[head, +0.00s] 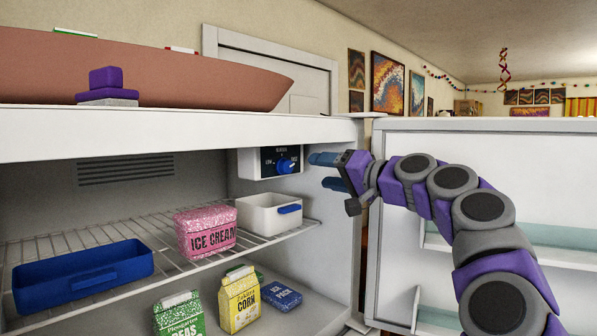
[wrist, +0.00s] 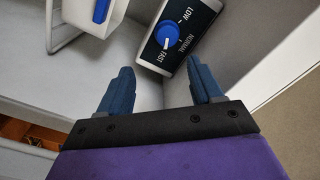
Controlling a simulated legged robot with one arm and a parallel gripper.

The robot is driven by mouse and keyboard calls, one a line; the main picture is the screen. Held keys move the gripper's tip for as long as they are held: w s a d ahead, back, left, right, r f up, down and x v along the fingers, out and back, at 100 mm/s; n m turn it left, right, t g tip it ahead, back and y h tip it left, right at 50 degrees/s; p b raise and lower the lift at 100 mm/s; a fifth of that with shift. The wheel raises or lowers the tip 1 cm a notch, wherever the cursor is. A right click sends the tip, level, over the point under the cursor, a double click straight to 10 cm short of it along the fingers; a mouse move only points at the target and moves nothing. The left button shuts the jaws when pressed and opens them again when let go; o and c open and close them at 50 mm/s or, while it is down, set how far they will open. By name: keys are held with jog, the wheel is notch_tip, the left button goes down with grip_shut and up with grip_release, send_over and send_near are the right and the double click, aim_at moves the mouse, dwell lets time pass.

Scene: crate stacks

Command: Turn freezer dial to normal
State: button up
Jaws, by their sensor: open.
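The blue freezer dial (head: 286,165) sits on a dark panel (head: 268,162) on the freezer's inner right wall. In the wrist view the dial (wrist: 168,34) shows beyond the fingertips, with LOW, NORMAL and FAST printed around it. A small pale mark on the knob seems to lie on the FAST side, but its exact setting is hard to tell. My gripper (head: 317,170) is open and empty, just right of the dial in the head view and apart from it. In the wrist view my gripper (wrist: 159,68) has its two blue fingers spread below the dial.
A white bin with a blue handle (head: 265,216) stands below the panel on the wire shelf (head: 130,230). A pink ice cream box (head: 206,231) and blue tray (head: 85,277) are further left. Cartons stand below. The open freezer door (head: 480,160) is behind my arm.

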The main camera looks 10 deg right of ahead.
aim_at(285, 169)
jog(key=w+a, duration=0.1)
jog(key=a, duration=0.1)
jog(key=w+a, duration=0.2)
jog(key=a, duration=0.1)
jog(key=w+a, duration=0.1)
jog(key=a, duration=0.1)
jog(key=shift+w+a, duration=0.2)
jog(key=shift+w+d+r, duration=0.1)
jog(key=shift+w+d, duration=0.05)
jog(key=shift+w, duration=0.45)
jog(key=shift+a, duration=0.3)
jog(key=shift+c, duration=1.3)
jog(key=shift+w+d, duration=0.1)
jog(key=shift+d, duration=0.55)
jog(key=c, duration=0.3)
jog(key=shift+d, duration=0.2)
jog(key=shift+c, duration=0.8)
jog(key=shift+a, duration=0.15)
jog(key=c, duration=0.3)
